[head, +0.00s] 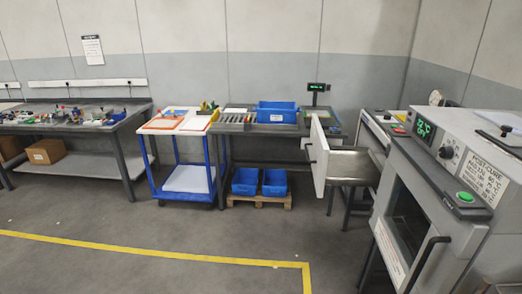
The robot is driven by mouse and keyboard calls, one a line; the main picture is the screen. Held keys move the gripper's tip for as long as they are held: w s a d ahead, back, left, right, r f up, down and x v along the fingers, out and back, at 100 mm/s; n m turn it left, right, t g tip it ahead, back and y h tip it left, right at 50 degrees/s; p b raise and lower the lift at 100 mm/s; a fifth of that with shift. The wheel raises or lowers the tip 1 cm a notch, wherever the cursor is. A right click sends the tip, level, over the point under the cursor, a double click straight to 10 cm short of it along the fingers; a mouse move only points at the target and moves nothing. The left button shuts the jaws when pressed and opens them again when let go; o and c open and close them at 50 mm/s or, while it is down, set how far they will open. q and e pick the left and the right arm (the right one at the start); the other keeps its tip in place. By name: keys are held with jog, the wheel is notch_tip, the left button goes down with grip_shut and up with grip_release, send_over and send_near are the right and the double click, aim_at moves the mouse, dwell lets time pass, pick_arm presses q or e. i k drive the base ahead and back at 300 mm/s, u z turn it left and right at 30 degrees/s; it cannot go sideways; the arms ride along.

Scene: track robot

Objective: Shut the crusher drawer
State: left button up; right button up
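An open drawer (319,158) stands out to the left from a machine unit (378,124) at the right, behind the post-cure oven. Its tall white front panel faces left and has a dark handle (311,153). Its metal tray inside (357,163) is visible and looks empty. I cannot read any label that marks it as the crusher drawer. Neither of my grippers is in view.
A post-cure oven (450,170) with a dark door handle stands close at the right. A workbench with a blue bin (277,112), a blue cart (187,178) and a long bench (70,130) line the wall. The floor in front is clear, with a yellow line (150,247).

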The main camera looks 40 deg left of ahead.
aim_at(331, 165)
jog(key=u, duration=1.4)
jog(key=k, duration=0.5)
jog(key=u, duration=0.65)
jog(key=i, duration=1.55)
jog(key=z, duration=0.95)
jog(key=i, duration=1)
jog(key=z, duration=0.9)
